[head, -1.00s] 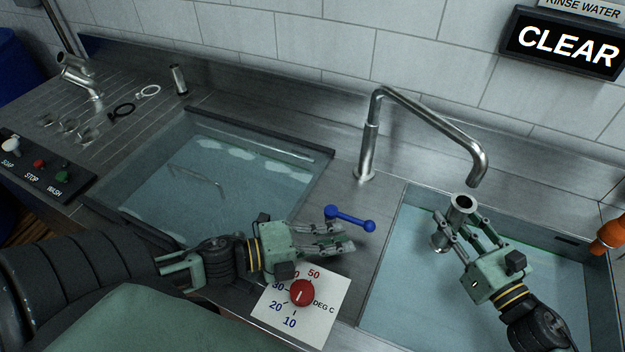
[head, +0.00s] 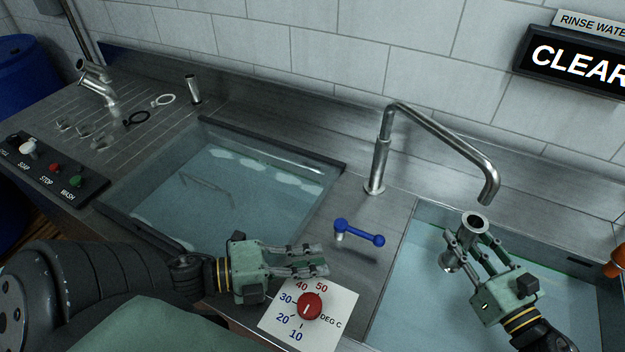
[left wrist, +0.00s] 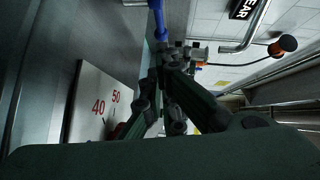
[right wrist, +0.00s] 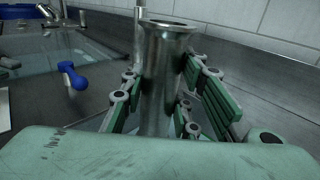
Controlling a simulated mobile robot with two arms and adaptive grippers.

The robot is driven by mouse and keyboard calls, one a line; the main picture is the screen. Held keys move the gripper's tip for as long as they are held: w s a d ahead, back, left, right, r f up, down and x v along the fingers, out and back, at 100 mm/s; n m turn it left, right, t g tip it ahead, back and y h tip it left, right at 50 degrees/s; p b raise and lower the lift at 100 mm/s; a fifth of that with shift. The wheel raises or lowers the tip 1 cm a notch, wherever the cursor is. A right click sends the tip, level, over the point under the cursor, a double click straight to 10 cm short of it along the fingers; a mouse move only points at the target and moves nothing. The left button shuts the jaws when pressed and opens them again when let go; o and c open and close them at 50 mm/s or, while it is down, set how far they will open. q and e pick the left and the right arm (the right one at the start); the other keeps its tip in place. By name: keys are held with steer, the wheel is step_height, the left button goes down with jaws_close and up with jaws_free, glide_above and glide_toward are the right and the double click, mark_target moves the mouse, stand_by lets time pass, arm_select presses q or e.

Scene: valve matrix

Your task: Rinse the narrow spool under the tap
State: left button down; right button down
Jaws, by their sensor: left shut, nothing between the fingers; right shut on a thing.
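The narrow spool (head: 474,223), a metal tube with a flanged rim, is held nearly upright over the right basin, just below the tap's spout. It also shows in the right wrist view (right wrist: 163,70). My right gripper (head: 468,243) is shut around its body. The tap (head: 440,135) is a bent steel pipe, and no stream shows at its mouth. The blue lever (head: 360,233) lies on the ledge between the basins. My left gripper (head: 310,262) is shut and empty, left of the lever and apart from it, above the dial plate.
A red dial (head: 309,305) on a white plate (head: 340,320) sits at the front. The left basin (head: 215,195) holds water. Metal fittings and rings lie on the drainboard (head: 150,120). A sign (head: 580,62) reads CLEAR. An orange object (head: 615,262) is at the right edge.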

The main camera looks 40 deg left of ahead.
arm_select(q)
steer(key=shift+f+b, duration=0.35)
arm_select(e)
steer(key=s+d, duration=0.4)
steer(key=s, duration=0.2)
steer(key=shift+s, duration=0.25)
stand_by(1.1)
arm_select(q)
steer(key=shift+r, duration=0.25)
steer(key=shift+r+p, duration=0.55)
steer(key=shift+p, duration=0.2)
steer(key=shift+r, duration=0.1)
arm_select(e)
steer(key=s+d+r, duration=0.2)
steer(key=s+r, duration=0.2)
steer(key=shift+s+d, duration=0.15)
steer(key=shift+d, duration=0.15)
steer(key=shift+r, duration=0.1)
